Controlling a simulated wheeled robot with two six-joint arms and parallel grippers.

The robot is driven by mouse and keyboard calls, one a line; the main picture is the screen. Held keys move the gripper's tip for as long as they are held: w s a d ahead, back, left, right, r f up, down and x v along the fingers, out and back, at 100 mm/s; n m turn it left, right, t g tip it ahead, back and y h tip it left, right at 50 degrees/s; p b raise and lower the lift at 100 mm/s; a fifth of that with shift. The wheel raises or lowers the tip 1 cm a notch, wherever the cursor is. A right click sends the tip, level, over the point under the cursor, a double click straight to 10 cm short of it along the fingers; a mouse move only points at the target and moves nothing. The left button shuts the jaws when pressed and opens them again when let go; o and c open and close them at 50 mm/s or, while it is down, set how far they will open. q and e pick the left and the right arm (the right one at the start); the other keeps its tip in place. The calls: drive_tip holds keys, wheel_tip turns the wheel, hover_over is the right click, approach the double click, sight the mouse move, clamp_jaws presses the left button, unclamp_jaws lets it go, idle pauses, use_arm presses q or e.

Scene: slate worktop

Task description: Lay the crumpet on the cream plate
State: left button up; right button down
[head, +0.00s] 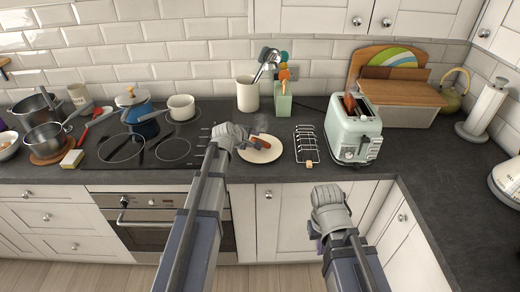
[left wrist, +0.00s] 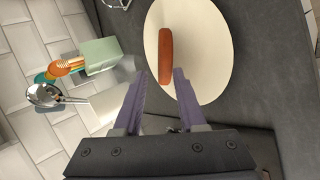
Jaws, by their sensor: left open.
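The crumpet (head: 261,142) is a reddish-brown piece at the cream plate (head: 264,157), right of the hob. In the left wrist view the crumpet (left wrist: 165,55) shows as a narrow bar over the plate (left wrist: 209,55); whether it lies flat or stands on edge I cannot tell. My left gripper (head: 249,142) is at the plate's upper left. In the wrist view its purple fingers (left wrist: 161,76) are open, with the crumpet in line with the gap, mostly beyond the tips. My right gripper (head: 316,238) hangs in front of the counter, its fingers mostly hidden.
A wire toast rack (head: 306,146) stands right of the plate, then a pale green toaster (head: 354,135) with a brown piece in its slot. A utensil crock (head: 247,95) and green holder (head: 283,100) stand behind. The worktop at right front is clear.

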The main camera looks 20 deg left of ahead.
use_arm(q)
drive_tip(key=p+v, duration=0.4)
drive_tip(key=v, duration=0.3)
idle(0.3)
wheel_tip(320, 180, up, 8)
drive_tip(key=s+p, duration=0.2)
drive_tip(key=p, duration=0.5)
drive_tip(key=shift+a+p, duration=0.2)
drive_tip(key=shift+p, duration=0.2)
drive_tip(key=s+d+f+m+g+b, duration=0.2)
drive_tip(key=s+d+f+m+g, duration=0.1)
drive_tip(key=s+d+f+m, duration=0.4)
drive_tip(key=s+d+f+m+g+b, duration=0.1)
drive_tip(key=s+d+f+m+g, duration=0.15)
drive_tip(key=s+d, duration=0.45)
drive_tip(key=s+d+f+m+g+y+b, duration=0.2)
drive_tip(key=s+d+f+m+g+y, duration=0.1)
drive_tip(key=s+m, duration=0.6)
drive_tip(key=s+d+g, duration=0.1)
drive_tip(key=s+d, duration=0.1)
drive_tip(key=s, duration=0.1)
drive_tip(key=shift+s+g+y, duration=0.35)
drive_tip(key=shift+y, duration=0.05)
